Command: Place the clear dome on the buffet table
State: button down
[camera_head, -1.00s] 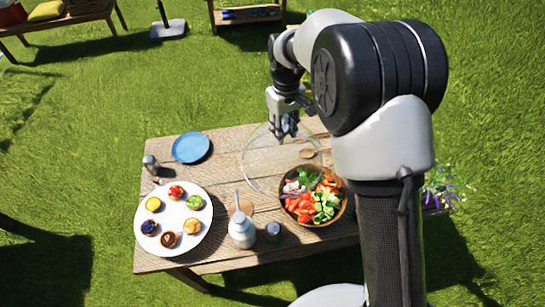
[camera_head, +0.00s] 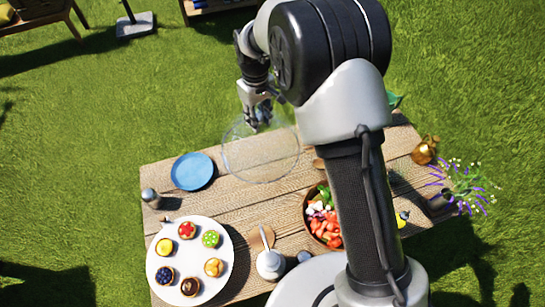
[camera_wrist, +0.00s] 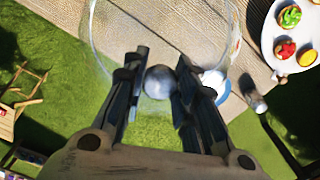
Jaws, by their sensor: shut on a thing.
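The clear dome (camera_head: 262,165) is see-through, with a thin round rim, and hangs from my gripper (camera_head: 260,120) near the back edge of the wooden table (camera_head: 235,200). In the wrist view my gripper (camera_wrist: 158,85) is shut on the dome's round knob (camera_wrist: 158,82). The dome's glass (camera_wrist: 105,40) spreads out beyond the fingers, with table planks and grass showing through it. It looks held above the surface; the exact height cannot be told.
A blue plate (camera_head: 193,171) lies left of the dome, with a shaker (camera_head: 150,197) nearby. A white platter (camera_head: 158,230) of tarts, a white jug (camera_head: 270,264), a salad bowl (camera_head: 309,222) and a purple-flowered plant (camera_head: 465,185) are also on the table. Planks between plate and bowl look bare.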

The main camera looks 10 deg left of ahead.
notch_tip(320, 180, down, 16)
jog(key=shift+b, duration=0.45)
jog(key=shift+w, duration=0.1)
jog(key=shift+f, duration=0.15)
jog(key=c, duration=1.3)
grip_release()
notch_tip(320, 180, up, 12)
jog(key=shift+r+p, duration=0.25)
jog(key=shift+p, duration=0.1)
